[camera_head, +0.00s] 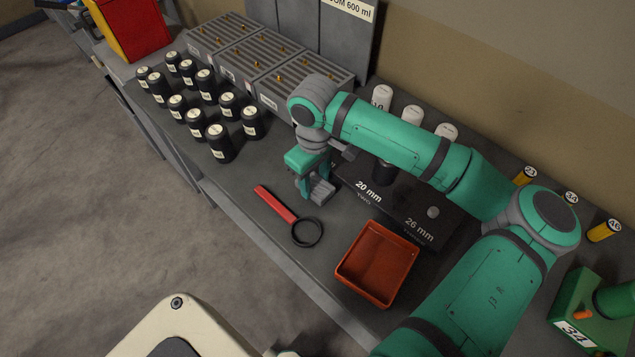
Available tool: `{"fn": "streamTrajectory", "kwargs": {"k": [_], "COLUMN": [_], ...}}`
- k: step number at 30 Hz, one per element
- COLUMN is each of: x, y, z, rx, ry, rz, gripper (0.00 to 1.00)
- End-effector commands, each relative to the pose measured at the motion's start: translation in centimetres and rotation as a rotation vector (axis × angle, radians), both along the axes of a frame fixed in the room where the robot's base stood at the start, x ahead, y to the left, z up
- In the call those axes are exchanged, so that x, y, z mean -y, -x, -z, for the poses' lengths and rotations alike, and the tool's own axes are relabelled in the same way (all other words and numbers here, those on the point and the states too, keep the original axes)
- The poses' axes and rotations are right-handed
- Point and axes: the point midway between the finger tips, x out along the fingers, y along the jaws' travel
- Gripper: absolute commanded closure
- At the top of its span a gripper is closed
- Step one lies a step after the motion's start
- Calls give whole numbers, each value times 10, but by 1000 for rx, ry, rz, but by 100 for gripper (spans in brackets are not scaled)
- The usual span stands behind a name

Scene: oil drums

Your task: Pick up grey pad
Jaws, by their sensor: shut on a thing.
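The grey pad (322,192) is a small light-grey block under my gripper (315,180). My gripper points down over the bench, left of the black board (390,203), and is shut on the grey pad. The teal fingers and palm hide part of the pad. I cannot tell whether the pad touches the bench or is held just above it.
A red-handled ring tool (276,205) and an orange tray (377,264) lie in front. Several black canisters (220,143) stand at left, before slatted grey boxes (275,70). White canisters (412,115) stand behind my arm. The bench's front left is clear.

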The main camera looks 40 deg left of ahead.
Motion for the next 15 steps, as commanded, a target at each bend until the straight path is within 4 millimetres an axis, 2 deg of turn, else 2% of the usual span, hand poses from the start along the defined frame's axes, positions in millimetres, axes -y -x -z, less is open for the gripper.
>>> {"fn": "streamTrajectory", "kwargs": {"k": [5,12,15], "x": [3,5,6], "y": [1,45,69], "z": [-28,-79,-91], "rx": [1,2,1], "ry": [-3,-3,-2], "rz": [5,3,1], "gripper": [83,83,83]}}
